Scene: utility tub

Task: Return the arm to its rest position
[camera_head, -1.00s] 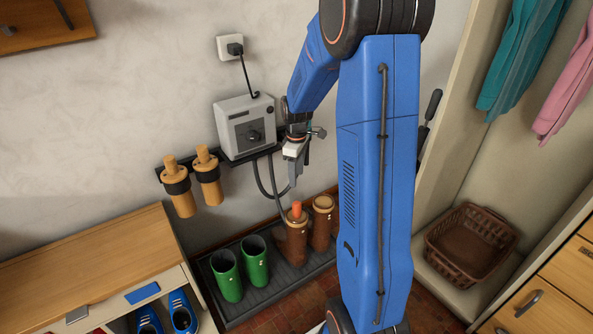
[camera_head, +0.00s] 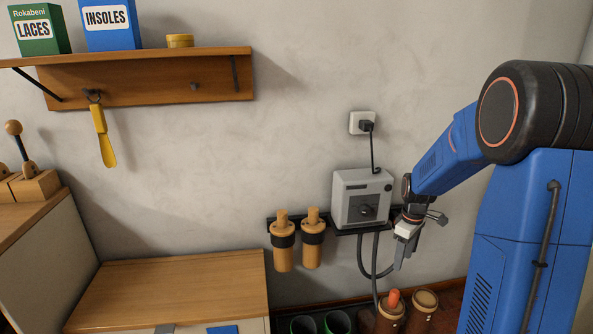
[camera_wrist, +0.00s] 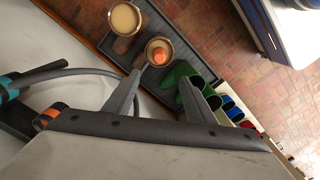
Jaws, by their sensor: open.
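My blue arm (camera_head: 445,155) reaches in from the right in the head view. My gripper (camera_head: 403,252) points down in front of the wall, just right of the grey box, above the brown boots. In the wrist view my gripper (camera_wrist: 165,92) shows two grey fingers spread apart with nothing between them. Beyond the fingertips stand a brown boot with an orange piece in its top (camera_wrist: 158,52) and a second brown boot (camera_wrist: 125,20).
A grey box (camera_head: 362,198) with hoses sits on a dark wall rack beside two tan cylinders (camera_head: 283,245). Green boots (camera_head: 337,321) stand below on the tray (camera_wrist: 195,25). A wooden bench (camera_head: 170,285) is at left, under a wall shelf (camera_head: 150,75).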

